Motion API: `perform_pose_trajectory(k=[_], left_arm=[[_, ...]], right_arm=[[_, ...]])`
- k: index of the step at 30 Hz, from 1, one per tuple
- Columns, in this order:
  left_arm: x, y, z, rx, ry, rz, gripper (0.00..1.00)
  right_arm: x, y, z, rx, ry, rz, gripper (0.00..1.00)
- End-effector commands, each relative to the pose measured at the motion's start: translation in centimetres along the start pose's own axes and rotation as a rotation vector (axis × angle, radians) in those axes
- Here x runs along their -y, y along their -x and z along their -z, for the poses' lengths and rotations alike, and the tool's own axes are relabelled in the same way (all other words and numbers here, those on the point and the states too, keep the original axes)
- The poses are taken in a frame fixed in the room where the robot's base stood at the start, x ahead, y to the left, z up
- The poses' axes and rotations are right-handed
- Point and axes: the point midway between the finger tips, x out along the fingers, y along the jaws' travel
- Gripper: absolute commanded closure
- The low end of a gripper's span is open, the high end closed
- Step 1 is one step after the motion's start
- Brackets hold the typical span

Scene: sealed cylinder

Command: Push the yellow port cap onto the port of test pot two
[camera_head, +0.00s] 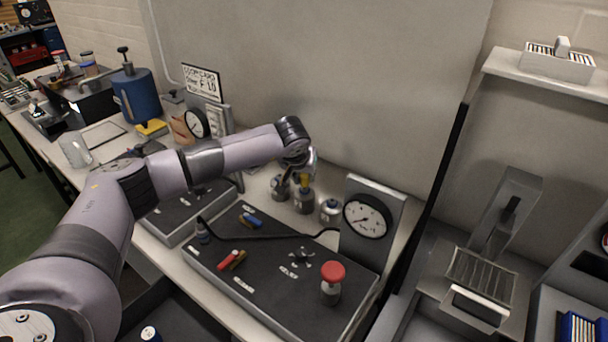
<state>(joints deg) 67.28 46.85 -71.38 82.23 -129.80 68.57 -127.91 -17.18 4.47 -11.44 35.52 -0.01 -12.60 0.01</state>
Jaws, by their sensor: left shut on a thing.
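Several small metal test pots stand in a row on the bench behind the black panel: a left pot (281,188), a middle pot (304,203) and a right pot (330,211). The yellow port cap (305,184) is at the top of the middle pot. My left gripper (304,172) is shut on the cap from above, and its fingers partly hide it. At this size I cannot tell whether the cap is seated on the port or just touching it. No pot number is readable. My right gripper is not in view.
A pressure gauge (367,216) on a grey stand rises right of the pots. The black panel (262,285) in front carries a red-topped knob (333,273), a black hose and small coloured parts. A blue cylinder (137,96) stands at the left. The wall is close behind.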

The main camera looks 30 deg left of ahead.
Motion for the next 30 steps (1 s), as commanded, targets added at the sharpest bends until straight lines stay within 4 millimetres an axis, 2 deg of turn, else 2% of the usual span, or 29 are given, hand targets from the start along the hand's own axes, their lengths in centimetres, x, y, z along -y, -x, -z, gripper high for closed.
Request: perform_pose_trajectory(k=[14,15,25,30], left_arm=[[-0.01,-0.90,-0.55,0.000,0.000,0.000,1.00],[-0.01,-0.85,-0.51,0.000,0.000,0.000,0.75],[-0.01,-0.82,-0.51,0.000,0.000,0.000,0.53],[-0.01,-0.82,-0.51,0.000,0.000,0.000,0.53]], right_arm=[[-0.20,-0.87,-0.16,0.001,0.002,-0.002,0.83],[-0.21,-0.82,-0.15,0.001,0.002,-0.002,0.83],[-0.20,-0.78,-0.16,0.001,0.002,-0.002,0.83],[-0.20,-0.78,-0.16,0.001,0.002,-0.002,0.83]])
